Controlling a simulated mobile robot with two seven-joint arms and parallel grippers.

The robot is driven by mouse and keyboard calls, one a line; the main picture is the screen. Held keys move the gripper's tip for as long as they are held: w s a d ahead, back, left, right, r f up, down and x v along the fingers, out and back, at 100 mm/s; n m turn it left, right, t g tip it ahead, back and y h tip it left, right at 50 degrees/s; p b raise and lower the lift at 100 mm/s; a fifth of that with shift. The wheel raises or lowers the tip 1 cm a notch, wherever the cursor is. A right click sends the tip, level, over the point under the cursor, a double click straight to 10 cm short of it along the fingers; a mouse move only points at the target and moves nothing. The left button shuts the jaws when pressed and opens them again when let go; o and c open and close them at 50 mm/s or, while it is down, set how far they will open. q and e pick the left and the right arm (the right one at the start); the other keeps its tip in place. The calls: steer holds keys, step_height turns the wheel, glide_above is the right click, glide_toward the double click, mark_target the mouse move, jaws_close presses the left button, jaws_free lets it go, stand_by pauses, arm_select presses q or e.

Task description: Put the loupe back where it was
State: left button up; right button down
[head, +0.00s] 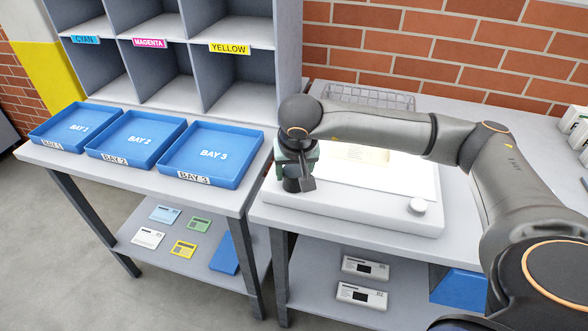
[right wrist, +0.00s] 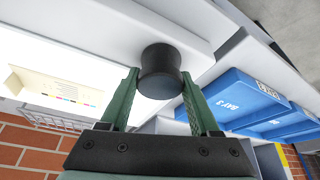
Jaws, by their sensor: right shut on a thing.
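The loupe (head: 292,185) is a small black cylinder at the left end of the white light table (head: 345,213). My right gripper (head: 297,172) points down over it with its green fingers on either side. In the right wrist view the loupe (right wrist: 160,72) sits between the fingertips of the right gripper (right wrist: 160,85), which is shut on it. The loupe is over or on the light table's pale frame; I cannot tell whether it touches. My left gripper is not in view.
A printed sheet (head: 362,153) lies on the lit panel, partly behind my right arm. A knob (head: 418,206) stands on the front right frame. A wire basket (head: 366,97) is behind. Blue trays, including BAY 3 (head: 212,155), stand on the left table below grey pigeonholes (head: 238,70).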

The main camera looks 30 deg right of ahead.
steer(key=shift+f, duration=0.2)
steer(key=shift+c, duration=0.6)
jaws_free()
steer(key=shift+r, duration=0.15)
